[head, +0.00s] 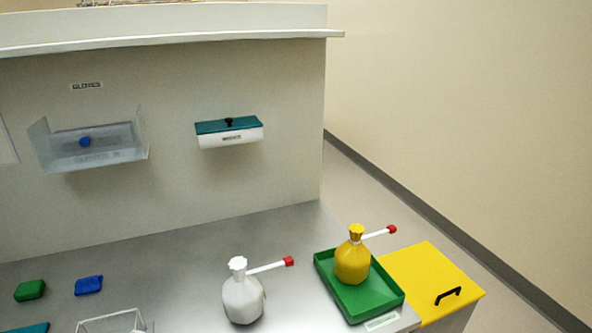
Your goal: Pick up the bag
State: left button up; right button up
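A white tied bag (242,299) stands on the metal bench top, with a white stick tag (270,266) ending in a red tip pointing right from its neck. The task does not say which bag is meant. Neither of my grippers shows in the head view.
A yellow box with a black handle (430,266) stands right of the tray. Green (30,290) and blue (89,285) blocks and a clear container (115,322) are at left. A clear glove holder (97,147) and a teal-lidded dispenser (229,132) hang on the panel.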

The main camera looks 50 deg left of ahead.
aim_at(242, 294)
jog(key=j+u, duration=0.15)
jog(key=u, duration=1.6)
jog(key=k+j, duration=0.05)
